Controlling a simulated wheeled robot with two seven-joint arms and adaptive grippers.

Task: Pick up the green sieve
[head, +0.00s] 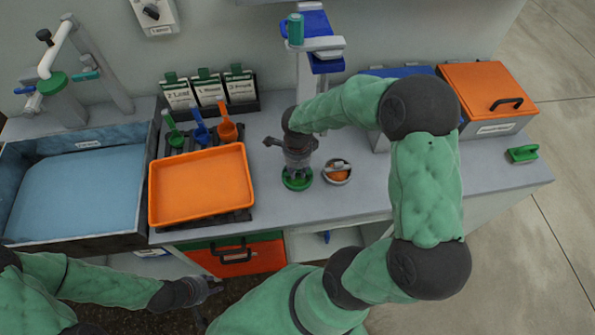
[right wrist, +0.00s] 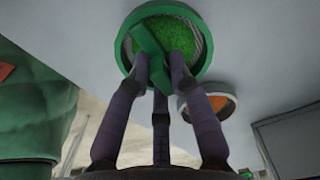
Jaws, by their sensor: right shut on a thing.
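The green sieve (head: 297,186) is a round green ring on the grey counter, below my right gripper (head: 298,170) in the head view. The right wrist view shows the sieve (right wrist: 186,36) with a bright green inside and a green bar handle across it. There, the three fingers of my right gripper (right wrist: 161,72) are closed around that handle. I cannot tell whether the sieve touches the counter. My left gripper (head: 208,287) is low in front of the counter, away from the sieve; its finger opening is too small to judge.
A small round dish with orange contents (head: 337,173) stands close to the right of the sieve. An orange tray (head: 202,186) lies to the left, with several coloured scoops behind it. A blue basin (head: 80,190) is at far left. An orange-lidded box (head: 487,88) stands at right.

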